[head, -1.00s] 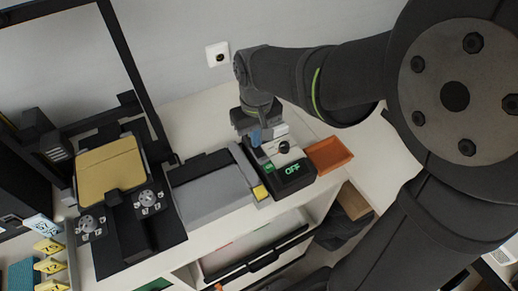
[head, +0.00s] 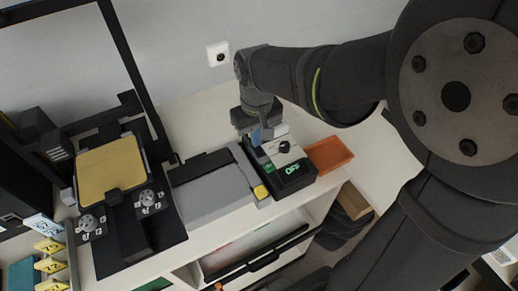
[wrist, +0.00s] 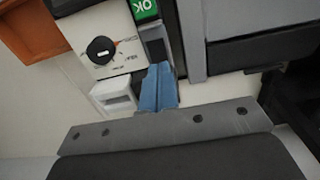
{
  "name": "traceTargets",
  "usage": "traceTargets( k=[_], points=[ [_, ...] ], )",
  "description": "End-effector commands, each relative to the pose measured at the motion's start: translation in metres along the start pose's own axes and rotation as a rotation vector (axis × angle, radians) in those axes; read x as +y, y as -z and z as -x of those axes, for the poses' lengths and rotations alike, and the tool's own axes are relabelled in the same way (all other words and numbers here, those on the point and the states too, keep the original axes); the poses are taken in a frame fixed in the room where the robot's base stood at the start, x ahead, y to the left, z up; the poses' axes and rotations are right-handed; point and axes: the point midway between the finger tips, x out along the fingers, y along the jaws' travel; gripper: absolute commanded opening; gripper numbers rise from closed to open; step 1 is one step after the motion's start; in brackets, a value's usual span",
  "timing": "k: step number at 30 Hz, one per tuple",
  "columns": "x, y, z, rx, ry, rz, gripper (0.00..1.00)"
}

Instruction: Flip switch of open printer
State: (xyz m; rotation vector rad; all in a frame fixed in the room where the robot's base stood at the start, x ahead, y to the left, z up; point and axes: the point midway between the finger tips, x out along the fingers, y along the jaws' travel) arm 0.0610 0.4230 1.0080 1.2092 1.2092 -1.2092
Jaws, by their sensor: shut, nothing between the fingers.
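In the wrist view the blue fingertips (wrist: 158,88) are beside the white face, next to a small white block (wrist: 115,95). Contact cannot be told. An open-framed printer with a yellow bed (head: 110,162) stands at left.
A grey box-shaped unit (head: 210,188) stands close to the device's left. An orange tray (head: 328,154) sits close on its right. A wall socket (head: 218,54) is behind. The counter behind the grey unit is mostly clear.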

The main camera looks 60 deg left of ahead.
Motion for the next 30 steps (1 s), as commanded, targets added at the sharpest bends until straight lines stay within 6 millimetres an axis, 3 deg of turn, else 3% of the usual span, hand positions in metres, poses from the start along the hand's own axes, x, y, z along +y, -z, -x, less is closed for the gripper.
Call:
traceTargets(
  k=[30],
  points=[
    [0.0, 0.0, -0.009, -0.001, 0.0, 0.0, 0.0]
  ],
)
